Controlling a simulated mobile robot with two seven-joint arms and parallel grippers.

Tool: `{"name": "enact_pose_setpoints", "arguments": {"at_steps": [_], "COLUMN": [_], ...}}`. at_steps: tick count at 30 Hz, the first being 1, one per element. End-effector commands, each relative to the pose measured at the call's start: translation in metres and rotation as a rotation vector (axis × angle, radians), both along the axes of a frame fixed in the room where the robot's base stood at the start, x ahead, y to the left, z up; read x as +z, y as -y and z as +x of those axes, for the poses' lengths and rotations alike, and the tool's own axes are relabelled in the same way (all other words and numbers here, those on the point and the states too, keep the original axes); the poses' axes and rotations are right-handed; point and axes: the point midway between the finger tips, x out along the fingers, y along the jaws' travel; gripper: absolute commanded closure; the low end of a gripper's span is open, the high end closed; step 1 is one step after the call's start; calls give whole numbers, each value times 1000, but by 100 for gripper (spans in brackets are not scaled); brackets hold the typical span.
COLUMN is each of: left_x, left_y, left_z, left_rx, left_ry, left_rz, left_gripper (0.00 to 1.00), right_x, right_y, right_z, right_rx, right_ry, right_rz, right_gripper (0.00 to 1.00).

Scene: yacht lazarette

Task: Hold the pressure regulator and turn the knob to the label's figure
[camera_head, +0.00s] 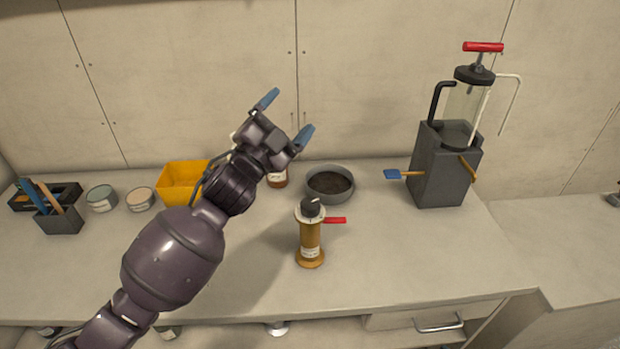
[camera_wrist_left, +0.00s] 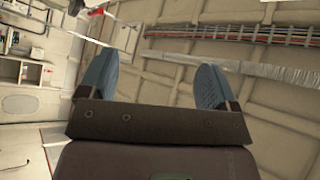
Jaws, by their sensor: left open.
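The pressure regulator (camera_head: 311,240) stands upright on the counter, a brass-coloured body with a round foot. A black knob (camera_head: 311,207) sits on its top above a pale dial ring, and a red lever (camera_head: 335,220) sticks out to the right. A small white label (camera_head: 309,252) is low on the body; its figure is too small to read. My left gripper (camera_head: 287,117) is open and empty, raised above and behind the regulator, with blue fingertips pointing up and right. The left wrist view also shows its spread fingers (camera_wrist_left: 154,85) with nothing between them. My right gripper is not in view.
A dark-filled round bowl (camera_head: 330,197) stands behind the regulator. A grey box with a glass cylinder pump (camera_head: 446,170) stands at right. A yellow bin (camera_head: 178,190), tins (camera_head: 101,198) and a tool holder (camera_head: 58,219) are at left. The front middle of the counter (camera_head: 400,250) is clear.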

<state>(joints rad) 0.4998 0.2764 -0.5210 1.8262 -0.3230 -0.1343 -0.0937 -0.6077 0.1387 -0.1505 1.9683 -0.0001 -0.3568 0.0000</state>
Motion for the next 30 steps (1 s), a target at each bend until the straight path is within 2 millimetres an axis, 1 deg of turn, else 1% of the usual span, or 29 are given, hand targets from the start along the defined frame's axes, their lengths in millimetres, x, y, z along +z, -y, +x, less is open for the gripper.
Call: {"name": "enact_pose_setpoints", "arguments": {"at_steps": [1, 3, 5, 6, 10, 12, 14, 15, 17, 18, 20, 21, 22, 23, 24, 26, 27, 29, 30], "left_x": [18, 39, 55, 64, 86, 91, 92, 90, 84, 78, 64, 52, 43, 32, 18, -4, -19, -42, -59], "left_y": [17, 41, 61, 74, 114, 135, 150, 160, 173, 180, 187, 190, 191, 190, 186, 177, 168, 152, 138], "left_z": [-2, -9, -17, -23, -46, -60, -71, -79, -89, -94, -99, -101, -101, -100, -96, -88, -81, -71, -63], "left_rx": [-26, -59, -87, -105, -162, -195, -223, -243, -277, -302, -349, -389, -422, -458, -513, -609, -687, -821, 895], "left_ry": [96, 233, 361, 449, 757, 936, 1101, 1214, 1393, 1521, 1722, 1866, 1972, 2075, 2207, 2396, 2511, 2669, -2674], "left_rz": [54, 133, 203, 253, 422, 519, 607, 665, 758, 823, 924, 994, 1043, 1091, 1149, 1223, 1262, 1298, -1265], "left_gripper": [16, 16, 16, 16, 16, 16, 16, 16, 16, 16, 16, 16, 16, 16, 16, 16, 16, 16, 16], "right_x": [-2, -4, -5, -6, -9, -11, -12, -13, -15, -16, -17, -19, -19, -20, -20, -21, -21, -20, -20], "right_y": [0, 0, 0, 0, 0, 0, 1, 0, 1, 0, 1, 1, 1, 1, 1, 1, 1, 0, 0], "right_z": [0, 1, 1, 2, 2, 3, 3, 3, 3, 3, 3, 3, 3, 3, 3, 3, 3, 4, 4], "right_rx": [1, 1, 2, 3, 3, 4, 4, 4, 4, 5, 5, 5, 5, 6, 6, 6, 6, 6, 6], "right_ry": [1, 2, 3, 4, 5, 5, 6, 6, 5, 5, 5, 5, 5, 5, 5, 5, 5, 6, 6], "right_rz": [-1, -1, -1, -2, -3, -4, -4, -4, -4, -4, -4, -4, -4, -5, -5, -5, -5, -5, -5], "right_gripper": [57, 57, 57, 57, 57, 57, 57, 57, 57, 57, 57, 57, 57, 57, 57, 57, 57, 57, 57]}}
